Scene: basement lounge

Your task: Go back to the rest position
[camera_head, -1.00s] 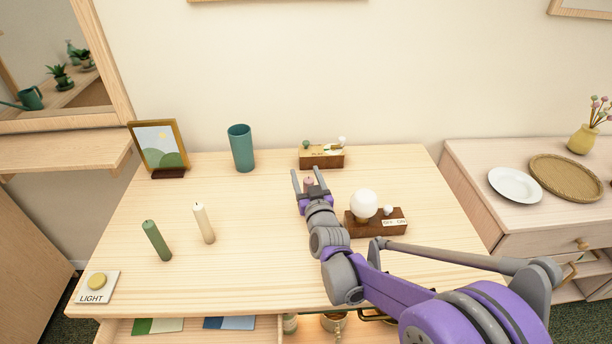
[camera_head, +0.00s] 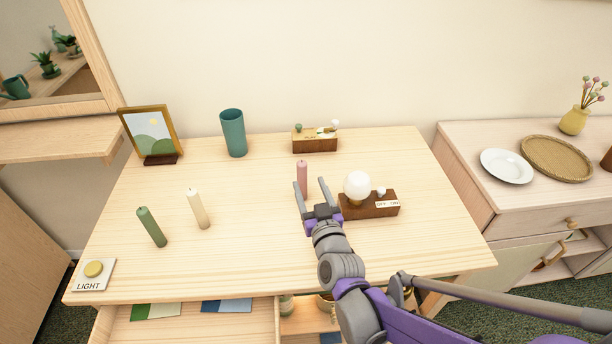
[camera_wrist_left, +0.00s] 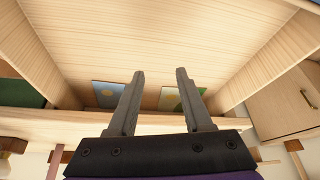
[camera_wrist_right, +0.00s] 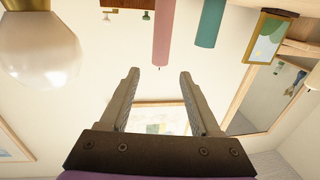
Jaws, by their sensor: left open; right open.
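My right gripper (camera_head: 314,196) is open and empty in the head view, above the wooden desk, close in front of the pink candle (camera_head: 302,176) and left of the round white lamp (camera_head: 357,187). In the right wrist view its fingers (camera_wrist_right: 159,85) stand apart, with the pink candle (camera_wrist_right: 164,30) beyond them and the lamp bulb (camera_wrist_right: 38,50) at the left. My left gripper (camera_wrist_left: 160,80) shows only in the left wrist view. It is open and empty, facing a wooden compartment with cards (camera_wrist_left: 178,100) at its back.
The desk (camera_head: 250,250) holds a green candle (camera_head: 152,227), a cream candle (camera_head: 199,209), a teal cup (camera_head: 233,134), a picture frame (camera_head: 150,134), a small wooden box (camera_head: 316,143) and a light button (camera_head: 93,271). A cabinet with a white plate (camera_head: 506,167) stands at the right.

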